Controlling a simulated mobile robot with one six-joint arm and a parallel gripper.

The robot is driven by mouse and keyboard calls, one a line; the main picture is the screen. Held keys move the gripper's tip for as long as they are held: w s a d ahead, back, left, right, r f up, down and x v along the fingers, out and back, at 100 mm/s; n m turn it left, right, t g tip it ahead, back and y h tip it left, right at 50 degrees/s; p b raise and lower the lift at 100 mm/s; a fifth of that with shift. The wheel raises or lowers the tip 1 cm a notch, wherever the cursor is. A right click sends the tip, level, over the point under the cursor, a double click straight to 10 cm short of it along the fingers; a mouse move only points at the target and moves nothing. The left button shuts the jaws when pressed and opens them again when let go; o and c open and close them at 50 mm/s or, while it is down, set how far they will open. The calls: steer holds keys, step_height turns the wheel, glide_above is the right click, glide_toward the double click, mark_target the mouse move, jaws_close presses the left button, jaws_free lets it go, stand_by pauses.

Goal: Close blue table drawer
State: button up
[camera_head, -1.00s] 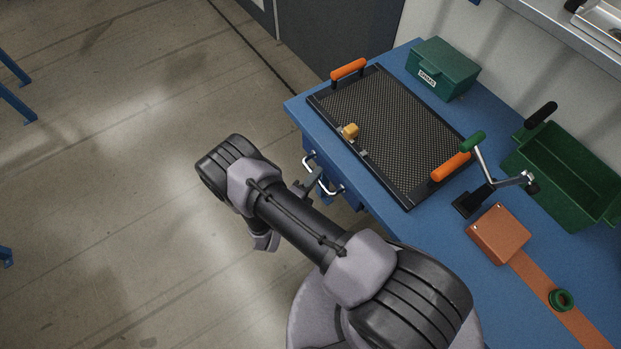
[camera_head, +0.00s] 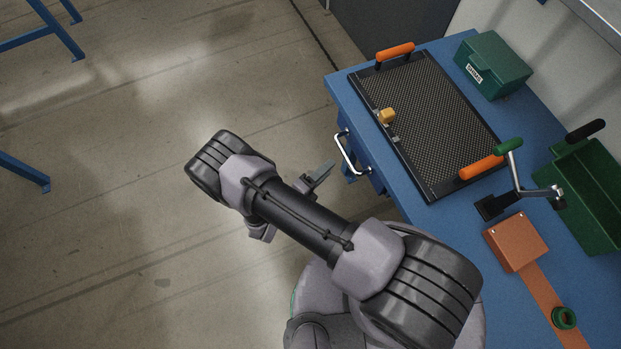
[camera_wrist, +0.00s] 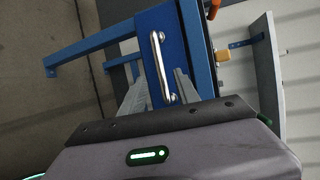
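The blue drawer shows its front in the wrist view (camera_wrist: 175,22), with a silver bar handle (camera_wrist: 161,66). In the head view the handle (camera_head: 347,154) juts out beyond the left edge of the blue table (camera_head: 405,203). How far the drawer stands open is hard to tell. My gripper (camera_wrist: 158,82) is open and empty, its two grey fingers pointing at the drawer front. In the wrist view the handle appears between the fingers. In the head view my gripper (camera_head: 326,174) is apart from the handle, to its lower left; only part of it shows beyond my arm.
On the table are a black mesh tray (camera_head: 430,120) with orange handles, a green box (camera_head: 493,64), a green open bin (camera_head: 590,195), a hand crank (camera_head: 515,175) and an orange block (camera_head: 515,243). Floor left of the table is clear near my arm.

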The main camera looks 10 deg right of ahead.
steer(key=p+v, duration=0.1)
steer(key=v, duration=0.7)
steer(key=d+r+m+g+y, duration=0.2)
steer(key=r+m+g, duration=0.4)
steer(key=r+m, duration=0.6)
steer(key=d+r+m+g+y, duration=0.1)
steer(key=d+r+m+g, duration=0.3)
steer(key=r+m, duration=0.75)
steer(key=s+r+m+t+y, duration=0.2)
steer(key=s+r+m+y, duration=0.2)
steer(key=r+m, duration=0.6)
steer(key=s+d+r+m+t+y, duration=0.1)
steer(key=s+r+m+t+y, duration=0.2)
steer(key=r+m, duration=0.8)
steer(key=shift+s+d+m+y, duration=0.2)
steer(key=shift+s+m+y, duration=0.75)
steer(key=shift+m+y, duration=0.9)
steer(key=shift+r, duration=0.1)
